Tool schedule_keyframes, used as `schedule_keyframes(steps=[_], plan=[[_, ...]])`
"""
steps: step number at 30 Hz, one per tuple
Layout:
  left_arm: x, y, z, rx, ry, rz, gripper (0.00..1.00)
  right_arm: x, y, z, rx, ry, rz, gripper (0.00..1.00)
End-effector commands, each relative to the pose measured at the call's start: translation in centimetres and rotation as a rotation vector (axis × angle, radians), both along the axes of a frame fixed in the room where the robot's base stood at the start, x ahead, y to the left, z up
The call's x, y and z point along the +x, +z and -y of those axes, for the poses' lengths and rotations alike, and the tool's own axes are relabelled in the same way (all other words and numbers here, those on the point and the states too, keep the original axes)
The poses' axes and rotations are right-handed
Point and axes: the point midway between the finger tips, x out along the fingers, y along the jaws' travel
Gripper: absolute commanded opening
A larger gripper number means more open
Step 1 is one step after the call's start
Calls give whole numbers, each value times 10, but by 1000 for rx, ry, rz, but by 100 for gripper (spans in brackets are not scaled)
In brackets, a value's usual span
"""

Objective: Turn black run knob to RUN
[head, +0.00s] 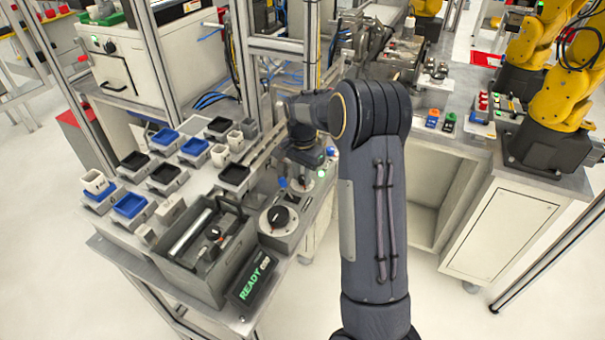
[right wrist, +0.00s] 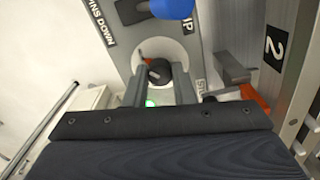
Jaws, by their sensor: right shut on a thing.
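The black run knob (right wrist: 159,72) sits on a round pale dial in a grey panel in the right wrist view. A small red mark shows at its upper left. My right gripper (right wrist: 161,88) has its two fingers on either side of the knob and is shut on it. In the head view my right gripper (head: 302,165) points down over the panel at the bench's right edge, and it mostly hides the knob there. A partly hidden label beside the dial cannot be read fully. My left gripper is not in view.
A blue knob (right wrist: 174,8) lies beyond the dial, near a "PINS DOWN" label (right wrist: 101,22). A green light (right wrist: 150,103) glows by the fingers. In the head view another black dial knob (head: 279,217) and a READY display (head: 252,279) stand left of the gripper.

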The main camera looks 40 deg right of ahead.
Motion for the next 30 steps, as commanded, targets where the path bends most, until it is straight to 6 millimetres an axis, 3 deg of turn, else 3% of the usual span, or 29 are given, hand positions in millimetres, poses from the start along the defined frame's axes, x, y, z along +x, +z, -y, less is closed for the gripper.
schedule_keyframes(steps=[13,14,18,26,30], plan=[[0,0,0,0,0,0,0,1,1,1,-1,-11,3,0],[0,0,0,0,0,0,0,1,1,1,-1,-11,3,26],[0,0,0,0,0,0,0,1,1,0,-1,-10,2,44],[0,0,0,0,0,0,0,0,0,0,-1,-9,1,45],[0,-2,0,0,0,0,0,1,10,1,-2,-9,6,45]])
